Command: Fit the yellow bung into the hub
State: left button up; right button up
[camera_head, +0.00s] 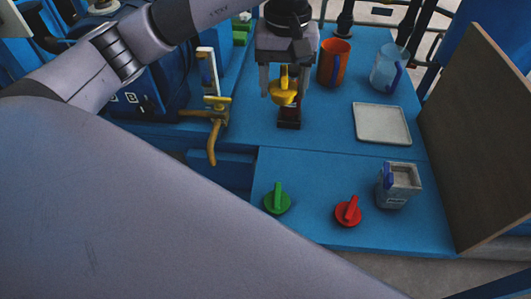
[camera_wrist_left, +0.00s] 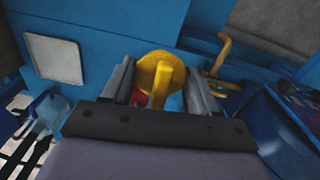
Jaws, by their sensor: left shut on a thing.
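The yellow bung (camera_head: 283,97) has a round disc and an upright fin grip. My left gripper (camera_head: 283,92) points down and is shut on the bung, with one finger on either side. The wrist view also shows the bung (camera_wrist_left: 154,74) between the fingers of my left gripper (camera_wrist_left: 158,85). The bung is above a small dark block with a red part (camera_head: 289,114), partly hidden by the bung in the head view. I cannot tell whether they touch, or whether this block is the hub. My right gripper is not in view.
A green bung (camera_head: 277,199) and a red bung (camera_head: 348,211) stand at the front. A grey container (camera_head: 399,183) is at the front right. An orange mug (camera_head: 334,62), a clear jug (camera_head: 388,70) and a pale tray (camera_head: 382,124) are behind. A brass tap (camera_head: 215,125) stands left.

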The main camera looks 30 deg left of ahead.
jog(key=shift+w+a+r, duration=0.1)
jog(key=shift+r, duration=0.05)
pick_arm(q)
notch_tip(320, 180, down, 9)
jog(key=b, duration=0.2)
send_over(278, 162)
notch_tip(278, 162, down, 7)
jog(key=shift+r, duration=0.1)
notch_tip(278, 162, down, 4)
jog(key=shift+r+b, duration=0.1)
jog(key=shift+b, duration=0.55)
jog(key=shift+f+b, duration=0.3)
jog(key=o, duration=1)
jog(key=shift+o, duration=0.2)
jog(key=shift+r, duration=0.1)
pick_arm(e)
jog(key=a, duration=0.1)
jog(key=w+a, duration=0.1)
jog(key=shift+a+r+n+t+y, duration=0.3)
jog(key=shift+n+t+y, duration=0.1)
